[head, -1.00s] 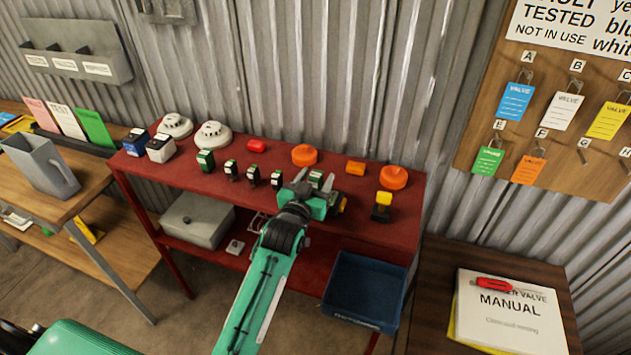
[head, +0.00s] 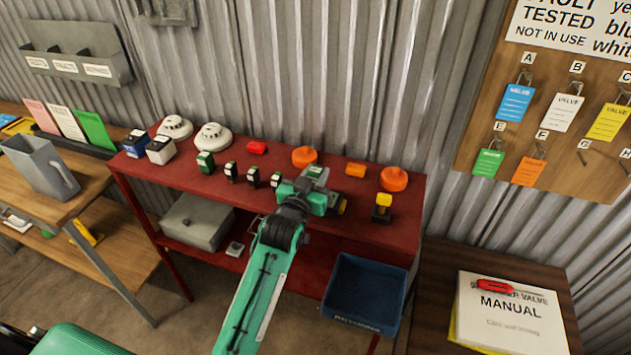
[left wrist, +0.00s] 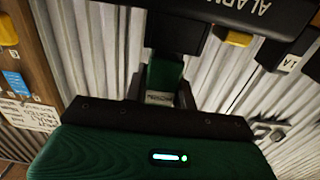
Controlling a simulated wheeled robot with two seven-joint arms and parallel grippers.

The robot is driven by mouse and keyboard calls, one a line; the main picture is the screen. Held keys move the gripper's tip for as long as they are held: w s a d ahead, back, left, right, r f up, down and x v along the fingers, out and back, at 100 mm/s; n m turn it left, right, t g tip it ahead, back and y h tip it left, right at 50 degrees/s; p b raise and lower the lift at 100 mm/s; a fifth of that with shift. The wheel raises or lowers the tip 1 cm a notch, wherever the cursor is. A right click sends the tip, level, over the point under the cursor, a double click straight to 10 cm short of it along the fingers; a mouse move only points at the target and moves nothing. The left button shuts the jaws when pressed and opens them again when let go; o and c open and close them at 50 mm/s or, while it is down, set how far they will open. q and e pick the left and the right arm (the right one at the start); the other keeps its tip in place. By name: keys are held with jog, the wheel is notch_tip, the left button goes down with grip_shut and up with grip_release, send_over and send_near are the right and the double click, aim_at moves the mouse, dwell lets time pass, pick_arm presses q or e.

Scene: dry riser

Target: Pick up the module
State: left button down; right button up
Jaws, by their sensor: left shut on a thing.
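My left gripper (head: 319,186) is over the front of the red table, right of the middle. It is shut on a small green module (head: 316,172) with a pale label. In the left wrist view the module (left wrist: 165,75) shows green between dark fingers, with the corrugated wall behind it. The fingers and arm hide part of it, and I cannot tell how far its base is from the tabletop. My right gripper is not in view.
The red table (head: 345,230) bears small modules (head: 253,175), orange domes (head: 394,179), white detectors (head: 213,137) and a yellow-topped block (head: 382,208) right of the gripper. A blue bin (head: 365,292) is in front. The manual (head: 510,315) lies on the right-hand table.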

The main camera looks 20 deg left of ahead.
pick_arm(q)
notch_tip(320, 180, up, 17)
jog(key=b, duration=0.2)
notch_tip(320, 180, up, 6)
jog(key=f+p, duration=0.1)
jog(key=p, duration=0.4)
send_over(315, 170)
jog(key=shift+w+r, duration=0.1)
jog(key=shift+r, duration=0.15)
dwell(0.7)
dwell(0.8)
